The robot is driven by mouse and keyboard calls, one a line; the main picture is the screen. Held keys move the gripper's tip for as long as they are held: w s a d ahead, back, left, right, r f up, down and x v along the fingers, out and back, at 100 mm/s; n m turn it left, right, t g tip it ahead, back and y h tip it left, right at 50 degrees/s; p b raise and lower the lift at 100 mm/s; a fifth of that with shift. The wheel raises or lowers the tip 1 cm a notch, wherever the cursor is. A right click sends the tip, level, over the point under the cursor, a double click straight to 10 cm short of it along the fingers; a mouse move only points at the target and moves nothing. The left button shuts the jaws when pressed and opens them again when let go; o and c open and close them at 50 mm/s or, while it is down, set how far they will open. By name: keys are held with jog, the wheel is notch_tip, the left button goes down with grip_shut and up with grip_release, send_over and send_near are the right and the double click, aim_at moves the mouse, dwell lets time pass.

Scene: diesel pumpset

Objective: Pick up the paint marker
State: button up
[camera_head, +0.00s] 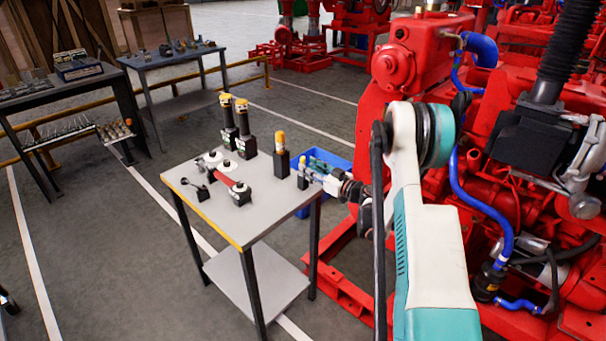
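A grey table (262,215) stands left of the red engine. Near its right edge, a slim upright item with a yellowish top (302,163) stands in a small black holder; it may be the paint marker, but it is too small to be sure. My gripper (313,176) reaches in from the right at table height, with its tip close to this item. I cannot tell whether they touch, or whether the fingers are open or shut. A larger yellow-topped item in a black block (281,158) stands just to the left.
Two tall dark cylinders with yellow tops (243,144) stand at the table's back. A red bar-like part on black supports (228,180) lies at its left. A blue bin (335,161) is behind the table. The red engine (480,150) fills the right. The table's front is clear.

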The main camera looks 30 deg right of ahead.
jog(key=x, duration=0.1)
jog(key=b+x, duration=0.1)
jog(key=shift+w+a+f, duration=0.15)
jog(key=shift+w+a, duration=0.15)
jog(key=shift+a, duration=0.05)
jog(key=shift+w+a, duration=0.1)
jog(key=shift+w, duration=0.3)
grip_shut()
jog(key=shift+r, duration=0.25)
notch_tip(320, 180, up, 20)
jog(key=p, duration=0.6)
jog(key=shift+p, duration=0.35)
jog(key=shift+f, duration=0.15)
